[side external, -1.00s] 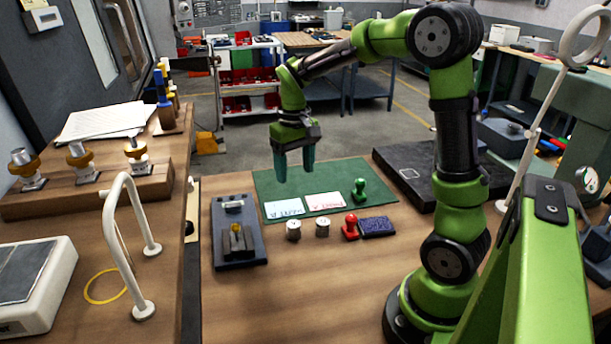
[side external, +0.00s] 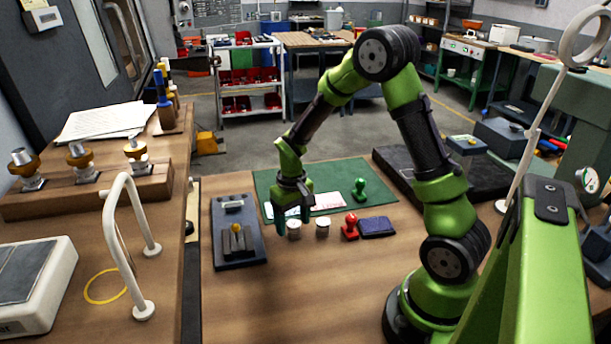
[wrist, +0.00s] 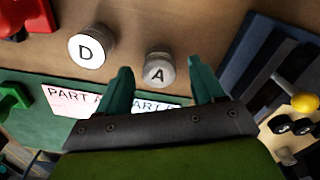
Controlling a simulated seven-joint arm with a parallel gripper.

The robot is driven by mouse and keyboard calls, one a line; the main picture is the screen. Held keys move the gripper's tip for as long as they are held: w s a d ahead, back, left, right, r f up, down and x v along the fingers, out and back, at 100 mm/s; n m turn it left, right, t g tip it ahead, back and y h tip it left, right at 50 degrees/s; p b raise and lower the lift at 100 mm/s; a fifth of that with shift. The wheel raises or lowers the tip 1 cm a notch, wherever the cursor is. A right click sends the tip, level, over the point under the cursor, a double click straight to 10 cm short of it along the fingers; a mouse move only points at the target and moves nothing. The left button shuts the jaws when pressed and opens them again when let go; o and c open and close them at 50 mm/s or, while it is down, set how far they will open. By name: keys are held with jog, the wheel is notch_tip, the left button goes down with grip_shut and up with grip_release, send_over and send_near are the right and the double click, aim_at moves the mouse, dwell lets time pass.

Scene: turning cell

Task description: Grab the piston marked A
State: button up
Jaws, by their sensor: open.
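The piston marked A (wrist: 158,74) is a short silver cylinder with a pale lettered top. It stands upright on the wooden bench and also shows in the side view (side external: 294,231).
A green mat (side external: 370,170) with lettered cards (side external: 328,202) and a green stamp (side external: 359,190) lies behind. A red stamp (side external: 350,227) and a blue pad (side external: 378,227) are right of the pistons. A dark fixture (side external: 238,250) is left. The front bench is clear.

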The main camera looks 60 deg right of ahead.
jog(key=shift+f, duration=0.7)
jog(key=c, duration=1.1)
jog(key=shift+c, duration=0.4)
jog(key=shift+r, duration=0.2)
